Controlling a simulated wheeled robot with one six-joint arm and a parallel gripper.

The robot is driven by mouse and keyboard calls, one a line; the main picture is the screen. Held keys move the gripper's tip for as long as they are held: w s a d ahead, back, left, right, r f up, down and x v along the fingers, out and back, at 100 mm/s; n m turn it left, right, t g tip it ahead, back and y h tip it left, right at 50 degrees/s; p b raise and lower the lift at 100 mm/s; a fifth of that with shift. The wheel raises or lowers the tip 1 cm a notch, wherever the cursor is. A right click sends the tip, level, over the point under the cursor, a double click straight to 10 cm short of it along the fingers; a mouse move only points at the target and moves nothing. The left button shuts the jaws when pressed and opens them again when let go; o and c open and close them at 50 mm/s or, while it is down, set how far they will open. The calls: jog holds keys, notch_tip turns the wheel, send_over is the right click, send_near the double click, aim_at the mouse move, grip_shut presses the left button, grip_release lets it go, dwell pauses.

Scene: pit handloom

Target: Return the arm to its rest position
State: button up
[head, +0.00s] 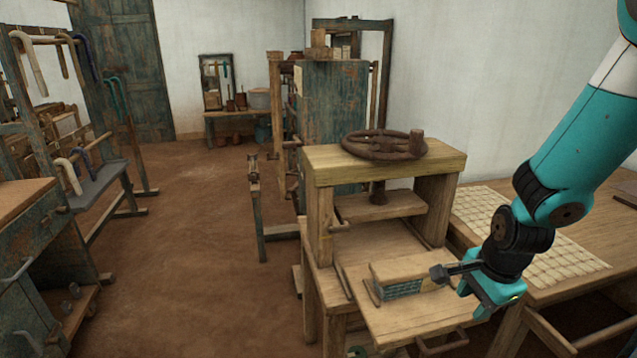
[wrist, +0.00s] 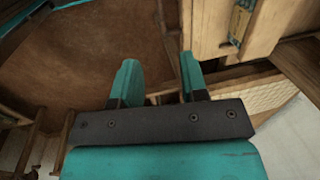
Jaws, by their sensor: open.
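My gripper (head: 486,298), teal with dark joints, hangs at the lower right in the head view. It is beside and slightly above a wooden shelf (head: 425,325) at the front of the wheel stand. In the wrist view its two teal fingers (wrist: 159,78) stand apart with nothing between them. A wooden block with a teal woven-looking side (head: 402,288) sits on the shelf, left of my gripper. A teal-filled slot in wood (wrist: 240,22) shows at the wrist view's top right. My arm reaches down from the upper right corner.
A rusty handwheel (head: 384,144) lies on top of the wooden stand (head: 325,190). A table (head: 590,210) with a pale grid mat (head: 520,235) is at the right. A rack with hooked canes (head: 28,62) stands left. Brown floor (head: 190,230) in the middle is open.

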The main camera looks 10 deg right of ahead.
jog(key=s+a+r+n+y, duration=0.3)
jog(key=s+a+r+n, duration=0.1)
jog(key=a+r+n, duration=0.85)
jog(key=s+a+r+n+g+y, duration=0.1)
jog(key=s+a+r+n, duration=0.3)
jog(key=s+a+n, duration=0.5)
jog(key=s+n+g, duration=0.1)
jog(key=n, duration=0.2)
jog(key=shift+a+r, duration=0.15)
jog(key=shift+r, duration=0.2)
